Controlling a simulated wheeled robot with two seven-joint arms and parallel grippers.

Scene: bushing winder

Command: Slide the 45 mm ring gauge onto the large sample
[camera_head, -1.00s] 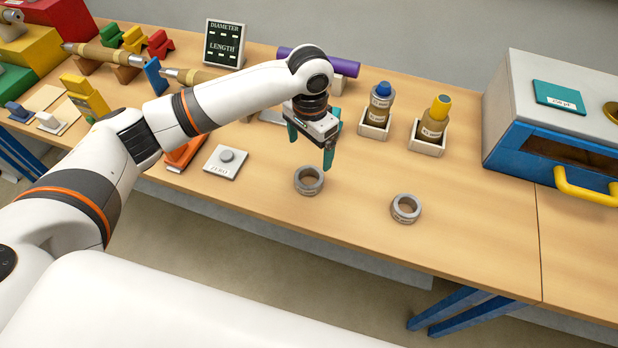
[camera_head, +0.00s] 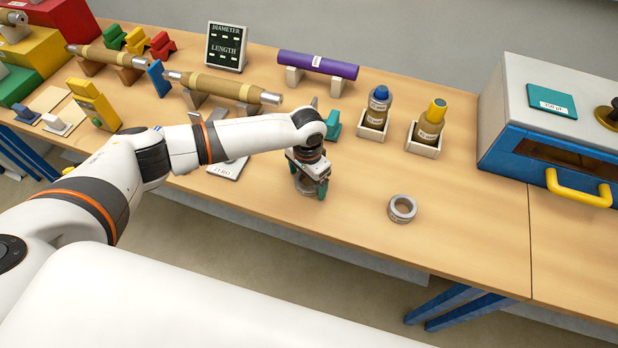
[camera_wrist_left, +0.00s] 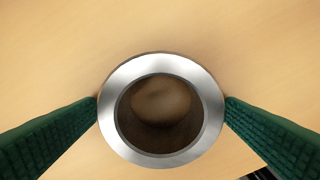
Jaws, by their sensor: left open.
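A grey metal ring gauge (camera_head: 304,186) lies flat on the table under my left gripper (camera_head: 309,188), partly hidden by it in the head view. In the left wrist view the ring (camera_wrist_left: 114,104) sits centred between the two green fingers, which are open on either side, close to its outer wall. A second grey ring (camera_head: 402,208) lies to the right. I cannot read which is the 45 mm one. Two tan rolls with metal ends, one nearer (camera_head: 222,86) and one farther left (camera_head: 98,54), rest on supports; which is the large sample is not readable. My right gripper is not in view.
A purple roll (camera_head: 317,64) lies on pale blocks at the back. Bottles with blue (camera_head: 381,94) and yellow (camera_head: 437,108) caps stand in holders. A blue-grey cabinet (camera_head: 540,150) with a yellow handle is at the right. The table front around the second ring is clear.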

